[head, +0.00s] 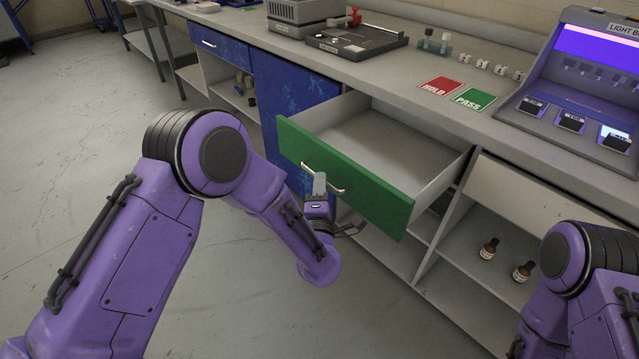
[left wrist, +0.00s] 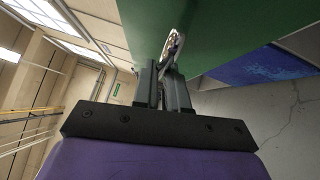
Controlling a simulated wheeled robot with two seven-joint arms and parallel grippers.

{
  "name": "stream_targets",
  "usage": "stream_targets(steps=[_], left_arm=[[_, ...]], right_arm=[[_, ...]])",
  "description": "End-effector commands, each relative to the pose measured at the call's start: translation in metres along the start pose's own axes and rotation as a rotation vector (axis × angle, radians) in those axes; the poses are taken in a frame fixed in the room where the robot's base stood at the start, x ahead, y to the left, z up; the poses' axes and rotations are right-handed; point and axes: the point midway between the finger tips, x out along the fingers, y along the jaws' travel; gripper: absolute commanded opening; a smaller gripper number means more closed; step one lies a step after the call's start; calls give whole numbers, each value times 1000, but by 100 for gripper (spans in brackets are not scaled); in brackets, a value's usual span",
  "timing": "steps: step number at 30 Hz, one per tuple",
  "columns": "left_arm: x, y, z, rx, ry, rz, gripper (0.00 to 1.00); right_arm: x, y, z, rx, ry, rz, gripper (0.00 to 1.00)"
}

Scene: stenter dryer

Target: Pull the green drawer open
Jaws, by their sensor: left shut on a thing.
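The green drawer (head: 345,176) is pulled well out from the bench, and its pale, empty inside shows in the head view. Its front has a silver bar handle (head: 335,188). My left gripper (head: 320,186) is at the handle, shut on it. In the left wrist view the fingers (left wrist: 168,82) close around the handle (left wrist: 173,44), beneath the green drawer front (left wrist: 225,30). My right arm shows at the lower right of the head view, but its gripper is out of sight.
The blue cabinet door (head: 290,100) and blue drawer (head: 220,45) are left of the open drawer. On the bench lie red HOLD (head: 439,86) and green PASS (head: 474,99) cards beside a light box (head: 580,80). Brown bottles (head: 489,248) stand on a shelf below. The floor at left is clear.

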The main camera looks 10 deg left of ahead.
Motion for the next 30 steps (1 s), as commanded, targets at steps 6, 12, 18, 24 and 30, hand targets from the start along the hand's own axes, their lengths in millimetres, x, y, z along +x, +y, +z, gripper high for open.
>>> stream_targets(steps=[6, 12, 18, 24, 30], left_arm=[[-1, -1, 2, 1, -4, -3, 38], [0, -1, 1, 1, -2, -1, 38], [-12, -1, 2, 1, -4, -2, 38], [-60, -2, 2, 3, -8, -3, 38], [-97, -2, 2, 2, -6, -2, 38]], right_arm=[[0, 0, 0, 0, 0, 0, 0], [0, 0, 0, 0, 0, 0, 0], [2, 0, 1, 0, 0, 0, 0], [7, 0, 3, 0, 0, 0, 0], [9, -1, 4, 0, 0, 0, 0]])
